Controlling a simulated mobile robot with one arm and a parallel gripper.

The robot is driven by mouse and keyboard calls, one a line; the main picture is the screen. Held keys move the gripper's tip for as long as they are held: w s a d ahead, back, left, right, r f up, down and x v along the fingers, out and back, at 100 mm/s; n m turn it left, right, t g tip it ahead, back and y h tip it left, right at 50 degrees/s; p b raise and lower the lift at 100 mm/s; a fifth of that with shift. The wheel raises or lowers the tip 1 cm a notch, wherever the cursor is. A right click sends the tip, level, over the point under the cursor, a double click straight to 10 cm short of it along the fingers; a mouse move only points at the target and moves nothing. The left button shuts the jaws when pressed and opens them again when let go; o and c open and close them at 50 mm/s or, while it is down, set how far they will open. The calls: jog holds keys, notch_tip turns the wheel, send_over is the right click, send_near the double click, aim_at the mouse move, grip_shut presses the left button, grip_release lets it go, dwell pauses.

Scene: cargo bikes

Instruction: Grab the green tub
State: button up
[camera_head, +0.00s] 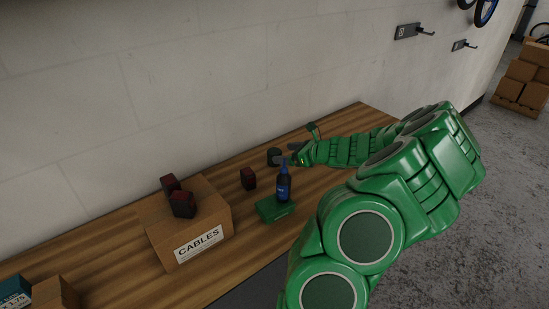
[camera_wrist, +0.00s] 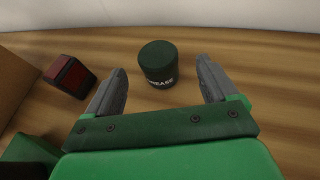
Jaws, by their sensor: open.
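The green tub (camera_wrist: 158,62) is a small dark green cylinder with a lid and pale lettering that reads "GREASE" in part. It stands upright on the wooden bench in the wrist view, between and just beyond the fingertips. In the head view the tub (camera_head: 274,157) shows near the wall, just left of my gripper. My gripper (camera_wrist: 161,88) has its two grey fingers spread wide, with nothing between them touching. In the head view my gripper (camera_head: 292,155) points left toward the tub, partly hidden by the blue bottle's top.
A dark bottle with a blue label (camera_head: 283,187) stands by a green box (camera_head: 276,208) in front of my gripper. A red and black block (camera_head: 248,179) stands left; it also shows in the wrist view (camera_wrist: 70,76). A "CABLES" carton (camera_head: 190,225) stands farther left, bearing similar blocks.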

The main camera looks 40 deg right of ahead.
aim_at(271, 154)
jog(key=shift+x, duration=3.75)
jog(key=shift+s+f, duration=0.1)
jog(key=shift+f, duration=0.05)
jog(key=shift+c, duration=0.5)
jog(key=c, duration=1)
jog(key=shift+c, duration=0.2)
